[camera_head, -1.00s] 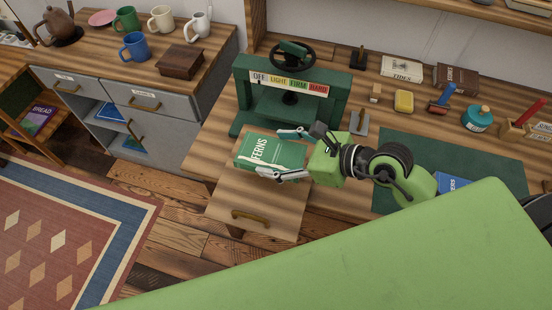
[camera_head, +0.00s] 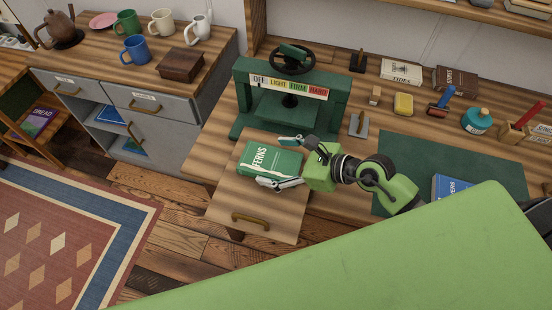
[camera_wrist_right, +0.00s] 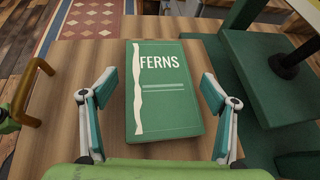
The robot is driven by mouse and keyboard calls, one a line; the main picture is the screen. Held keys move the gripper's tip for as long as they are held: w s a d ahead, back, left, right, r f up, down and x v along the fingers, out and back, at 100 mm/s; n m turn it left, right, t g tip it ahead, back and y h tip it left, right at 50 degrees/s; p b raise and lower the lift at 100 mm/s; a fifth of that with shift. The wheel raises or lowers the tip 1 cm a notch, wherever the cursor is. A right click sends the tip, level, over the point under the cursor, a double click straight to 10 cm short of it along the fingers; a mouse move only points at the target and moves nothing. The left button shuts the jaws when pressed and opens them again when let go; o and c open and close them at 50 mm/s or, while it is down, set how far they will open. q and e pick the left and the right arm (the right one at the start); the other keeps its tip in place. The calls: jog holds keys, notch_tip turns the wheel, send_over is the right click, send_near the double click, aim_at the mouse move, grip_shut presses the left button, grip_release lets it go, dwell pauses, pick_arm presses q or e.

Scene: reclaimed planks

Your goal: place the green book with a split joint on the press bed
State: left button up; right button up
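The green book (camera_head: 272,160), titled FERNS, lies flat, cover up, on a pulled-out wooden board (camera_head: 232,196) in front of the press. In the right wrist view the book (camera_wrist_right: 165,95) shows a pale ragged strip along its left edge. My right gripper (camera_head: 285,162) is open, with one finger on either side of the book. In the right wrist view (camera_wrist_right: 158,108) there are gaps between both fingers and the book. The dark green press (camera_head: 341,98) stands behind the board, and its bed is partly hidden under the platen. My left gripper is not in view.
A dark green mat (camera_head: 400,150) with a blue book (camera_head: 452,186) lies to the right. A scraper-like tool (camera_head: 358,125) and a yellow block (camera_head: 403,104) stand near the press. A brass handle (camera_head: 250,217) is on the board's front. The board is bare around the book.

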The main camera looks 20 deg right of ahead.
dwell(0.3)
jog(key=shift+s+d+r, duration=0.1)
jog(key=shift+r, duration=0.05)
jog(key=b+v, duration=0.1)
jog(key=v, duration=0.8)
jog(key=shift+s+d+r, duration=0.1)
jog(key=shift+s+d, duration=0.15)
jog(key=shift+s, duration=0.1)
jog(key=shift+v, duration=0.95)
jog(key=shift+r, duration=0.15)
